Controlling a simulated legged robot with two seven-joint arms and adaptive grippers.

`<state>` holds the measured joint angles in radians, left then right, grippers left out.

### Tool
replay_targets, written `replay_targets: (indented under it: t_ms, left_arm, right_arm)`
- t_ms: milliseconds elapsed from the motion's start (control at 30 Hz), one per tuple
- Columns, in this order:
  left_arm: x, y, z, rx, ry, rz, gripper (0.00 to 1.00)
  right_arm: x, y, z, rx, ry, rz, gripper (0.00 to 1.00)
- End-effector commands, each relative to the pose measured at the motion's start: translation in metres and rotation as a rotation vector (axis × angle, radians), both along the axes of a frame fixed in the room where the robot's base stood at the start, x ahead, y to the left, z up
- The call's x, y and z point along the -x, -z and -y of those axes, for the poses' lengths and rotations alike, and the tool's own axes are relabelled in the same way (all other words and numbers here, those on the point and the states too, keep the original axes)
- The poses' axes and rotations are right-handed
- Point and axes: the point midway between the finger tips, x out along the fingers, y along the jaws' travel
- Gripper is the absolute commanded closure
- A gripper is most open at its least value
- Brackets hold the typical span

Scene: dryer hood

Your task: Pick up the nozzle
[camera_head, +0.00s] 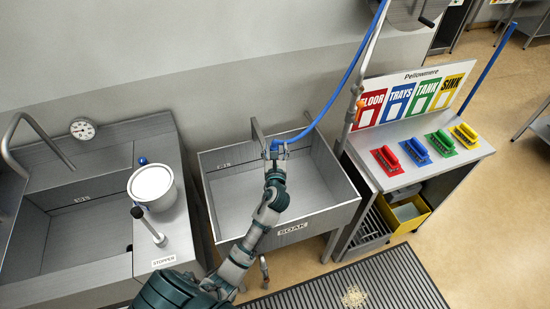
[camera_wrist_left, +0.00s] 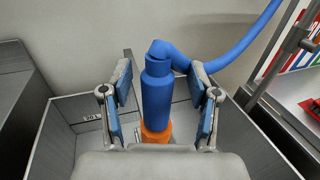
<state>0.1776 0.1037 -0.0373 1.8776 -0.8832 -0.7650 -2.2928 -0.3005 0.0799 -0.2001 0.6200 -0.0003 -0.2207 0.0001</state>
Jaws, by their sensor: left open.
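The nozzle (camera_wrist_left: 157,92) is a blue cylinder with an orange lower part, hanging upright on a blue hose (camera_wrist_left: 240,50). In the head view the blue hose (camera_head: 345,80) comes down from the upper right to the SOAK sink. My left gripper (camera_head: 277,150) is over the back of that sink, at the hose's lower end. In the left wrist view my left gripper (camera_wrist_left: 163,105) is open, with one finger on each side of the nozzle and gaps between. The nozzle's lower end is hidden behind the gripper body. My right gripper does not show.
The SOAK sink (camera_head: 345,190) has raised walls and a grey tap (camera_head: 257,132) at its back. A white bucket (camera_head: 152,187) and a stopper lever (camera_head: 147,225) stand to the left. A side table (camera_head: 370,160) with coloured brushes stands to the right.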

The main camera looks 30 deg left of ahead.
Motion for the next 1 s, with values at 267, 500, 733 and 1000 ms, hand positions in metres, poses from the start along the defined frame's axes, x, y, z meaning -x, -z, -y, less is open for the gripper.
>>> replay_targets:
  t_ms: [267,500,733,1000]
  left_arm:
    - [-0.002,0.000,-0.002,0.000,0.000,0.000,0.39]
    - [-0.003,0.001,-0.002,0.001,0.000,-0.001,0.99]
    - [-0.003,-0.001,-0.002,0.000,0.001,0.002,1.00]
    - [-0.003,-0.015,-0.002,-0.001,0.001,0.005,1.00]
  right_arm:
    - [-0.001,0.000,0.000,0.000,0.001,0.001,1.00]
    - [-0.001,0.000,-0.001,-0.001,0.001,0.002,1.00]
    - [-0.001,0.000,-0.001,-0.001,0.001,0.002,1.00]
    - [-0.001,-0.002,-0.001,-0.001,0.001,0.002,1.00]
